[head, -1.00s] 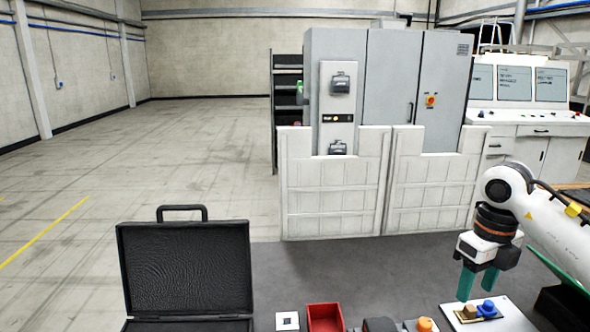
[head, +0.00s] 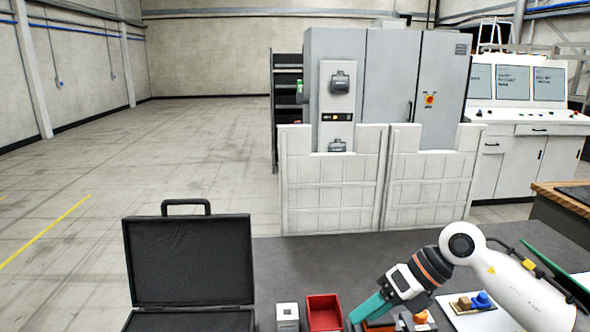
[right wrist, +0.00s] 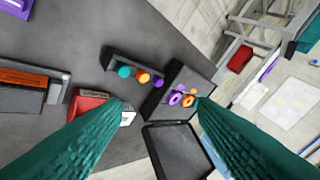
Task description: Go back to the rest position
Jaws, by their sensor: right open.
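My right gripper (head: 368,308) has green fingers and shows low in the head view, just right of the red bin (head: 325,310). Its arm comes in from the right and the fingers point down to the left. In the right wrist view the two fingers (right wrist: 160,108) are spread apart with nothing held between them. The red bin also shows there (right wrist: 86,103), near the left fingertip. My left gripper is in neither view.
An open black case (head: 188,262) stands on the dark table at left. A white block (head: 287,311) is beside the red bin. A white plate (head: 455,303) with yellow and blue parts lies at right, partly behind my arm. In the wrist view, colored balls (right wrist: 142,77) sit on a dark rack.

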